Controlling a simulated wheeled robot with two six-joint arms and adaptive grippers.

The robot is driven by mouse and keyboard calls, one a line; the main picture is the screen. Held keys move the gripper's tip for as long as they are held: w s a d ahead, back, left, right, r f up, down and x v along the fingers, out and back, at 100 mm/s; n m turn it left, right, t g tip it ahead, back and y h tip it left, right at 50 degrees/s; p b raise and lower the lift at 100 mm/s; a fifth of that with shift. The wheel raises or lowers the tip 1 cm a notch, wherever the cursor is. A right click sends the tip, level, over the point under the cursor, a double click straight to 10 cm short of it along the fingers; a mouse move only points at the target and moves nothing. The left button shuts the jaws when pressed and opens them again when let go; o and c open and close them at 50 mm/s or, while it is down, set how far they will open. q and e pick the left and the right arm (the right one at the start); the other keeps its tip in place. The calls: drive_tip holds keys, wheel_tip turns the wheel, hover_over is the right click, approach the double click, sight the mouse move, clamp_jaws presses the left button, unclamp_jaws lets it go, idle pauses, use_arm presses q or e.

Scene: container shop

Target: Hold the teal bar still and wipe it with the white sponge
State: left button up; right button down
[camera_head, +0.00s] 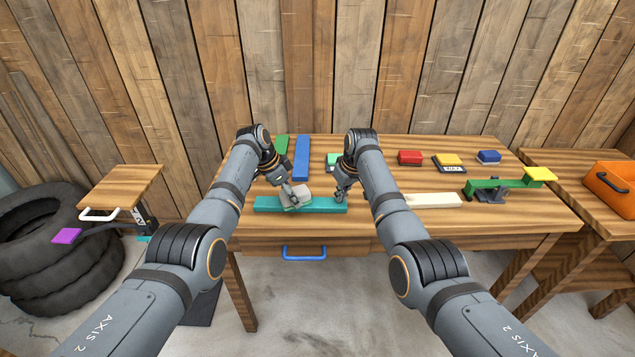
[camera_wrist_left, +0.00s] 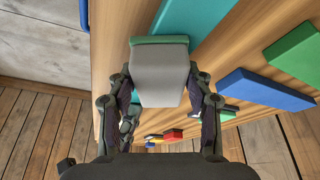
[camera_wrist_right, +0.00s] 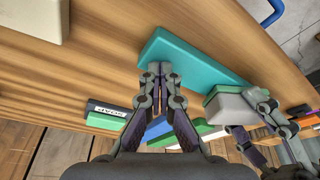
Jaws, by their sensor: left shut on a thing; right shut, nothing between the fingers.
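The teal bar (camera_head: 325,206) lies flat along the front of the wooden table, running left to right. My left gripper (camera_wrist_left: 160,76) is shut on the white sponge (camera_head: 296,197), which has a green layer on one face. The sponge is at the left-middle part of the bar; in the left wrist view it hides some of what lies beneath, and I cannot tell if it touches the bar. My right gripper (camera_wrist_right: 160,70) is shut and empty, its fingertips at the bar's right end, on or just above its top. The bar also shows in the right wrist view (camera_wrist_right: 205,66).
A blue bar (camera_head: 302,158) and a green bar (camera_head: 281,147) lie behind. Red (camera_head: 409,157) and blue blocks stand at the back right. A blue drawer handle (camera_head: 304,253) is below.

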sight(280, 195)
use_arm(q)
drive_tip(key=shift+a, duration=0.1)
use_arm(e)
drive_tip(key=shift+s+f, duration=0.1)
drive_tip(key=shift+f, duration=0.15)
use_arm(q)
drive_tip(key=shift+a, duration=1.9)
drive_tip(key=shift+f, duration=0.1)
drive_tip(key=shift+d, duration=2.05)
use_arm(e)
drive_tip(key=shift+r, duration=0.1)
